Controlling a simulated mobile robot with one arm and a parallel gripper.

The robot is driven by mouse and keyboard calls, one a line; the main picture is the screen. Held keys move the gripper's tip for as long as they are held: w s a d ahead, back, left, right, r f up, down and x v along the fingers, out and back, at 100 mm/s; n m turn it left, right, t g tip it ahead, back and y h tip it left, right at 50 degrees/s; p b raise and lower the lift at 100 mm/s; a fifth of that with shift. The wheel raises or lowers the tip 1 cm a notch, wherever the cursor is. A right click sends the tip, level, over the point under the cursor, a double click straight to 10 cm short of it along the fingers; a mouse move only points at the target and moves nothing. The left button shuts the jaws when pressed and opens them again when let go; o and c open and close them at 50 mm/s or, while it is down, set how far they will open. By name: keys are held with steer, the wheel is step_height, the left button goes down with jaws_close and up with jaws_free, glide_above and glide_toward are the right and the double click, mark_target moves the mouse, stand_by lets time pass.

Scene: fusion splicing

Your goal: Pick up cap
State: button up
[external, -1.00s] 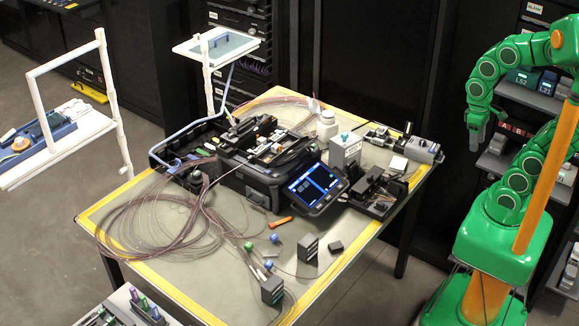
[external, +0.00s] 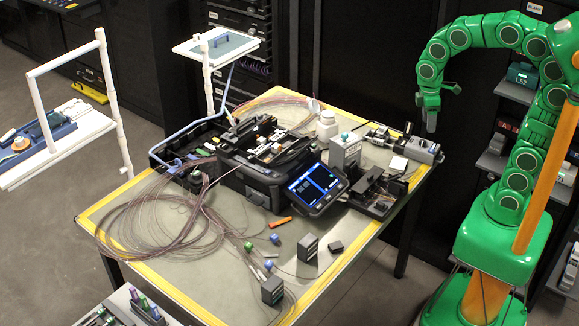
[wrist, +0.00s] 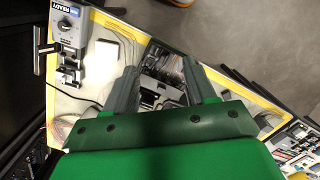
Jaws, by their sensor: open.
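Small cap-like pieces lie at the front of the table: a green one (external: 248,246), a blue one (external: 275,239) and another blue one (external: 268,265). A white bottle (external: 326,125) with a lid stands near the back of the table. I cannot tell which of these is the task's cap. My gripper (external: 443,106) is open and empty, high beyond the table's right end. In the wrist view my gripper (wrist: 160,72) points down over the table's right part, with a dark device (wrist: 162,85) showing between its fingers.
The splicer (external: 255,185) with its lit screen (external: 315,187) fills the table's middle. Fiber coils (external: 150,215) spread at the left. A grey device (external: 418,148) stands at the back right edge, near the dark fixture (external: 375,195).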

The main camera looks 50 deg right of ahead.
steer(key=w+a+f+n, duration=0.2)
steer(key=w+a+n, duration=0.7)
steer(key=w, duration=0.6)
steer(key=n+t, duration=0.1)
steer(key=n, duration=1.7)
glide_above(274, 235)
steer(key=shift+y, duration=0.3)
step_height(274, 235, down, 21)
steer(key=shift+w+d+r, duration=0.1)
steer(key=shift+d, duration=0.05)
steer(key=shift+a+f+n, duration=0.3)
steer(key=shift+f, duration=0.15)
steer(key=shift+d+f, duration=0.1)
steer(key=shift+f, duration=3.55)
steer(key=c, duration=1)
